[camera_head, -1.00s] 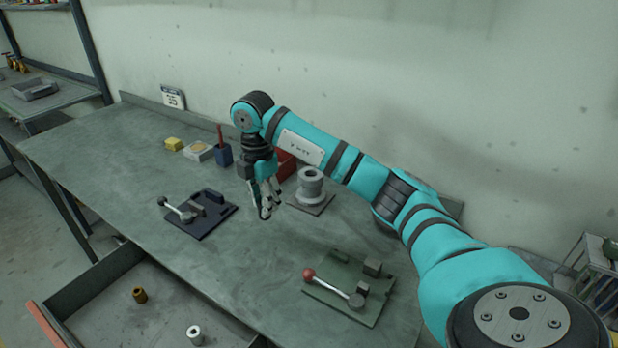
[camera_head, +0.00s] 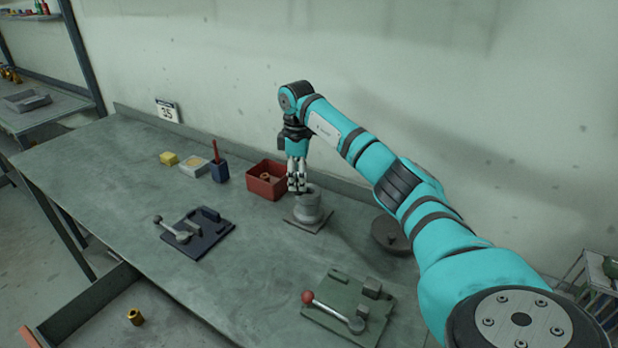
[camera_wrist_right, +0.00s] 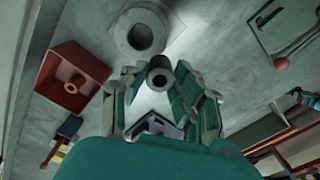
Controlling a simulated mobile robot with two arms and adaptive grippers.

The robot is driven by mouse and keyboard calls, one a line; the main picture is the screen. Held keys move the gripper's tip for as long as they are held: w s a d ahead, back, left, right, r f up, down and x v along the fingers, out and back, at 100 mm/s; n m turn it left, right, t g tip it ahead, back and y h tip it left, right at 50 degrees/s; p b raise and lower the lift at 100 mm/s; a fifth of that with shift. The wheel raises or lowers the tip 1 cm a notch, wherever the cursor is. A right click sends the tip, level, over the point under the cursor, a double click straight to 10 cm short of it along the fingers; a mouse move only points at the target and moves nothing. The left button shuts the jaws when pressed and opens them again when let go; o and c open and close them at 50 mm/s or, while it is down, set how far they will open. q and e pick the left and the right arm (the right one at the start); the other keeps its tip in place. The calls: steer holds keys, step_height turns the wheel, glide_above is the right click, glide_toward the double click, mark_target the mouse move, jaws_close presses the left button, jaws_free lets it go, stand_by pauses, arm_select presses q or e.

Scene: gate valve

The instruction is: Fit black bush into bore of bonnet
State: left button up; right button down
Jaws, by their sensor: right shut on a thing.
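The bonnet (camera_head: 308,212), a grey flanged cylinder with an open bore, stands upright on a plate on the bench. In the right wrist view the bonnet (camera_wrist_right: 122,40) shows at the top, with its round bore visible. My right gripper (camera_head: 298,188) points down close above the bonnet's left side in the head view. It is shut on the black bush (camera_wrist_right: 160,72), a dark tube whose open end faces away from the wrist. In the wrist view the bush appears below and right of the bore, not in line with it. The head view hides the bush. My left gripper is out of view.
A red bin (camera_head: 258,186) with a brass-coloured ring stands left of the bonnet. A dark round part (camera_head: 390,236) lies to its right. A dark blue clamp fixture (camera_head: 197,233) and a green one (camera_head: 345,308) with a red-knobbed lever sit nearer. Bench between them is clear.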

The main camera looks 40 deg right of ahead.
steer(key=d, duration=0.4)
steer(key=shift+w+f+p, duration=0.1)
steer(key=shift+w+p, duration=0.2)
steer(key=shift+p, duration=0.1)
step_height(320, 180, down, 3)
steer(key=shift+f+p, duration=0.15)
steer(key=shift+p, duration=0.55)
steer(key=shift+f, duration=0.2)
steer(key=shift+f, duration=0.15)
steer(key=c, duration=1)
jaws_free()
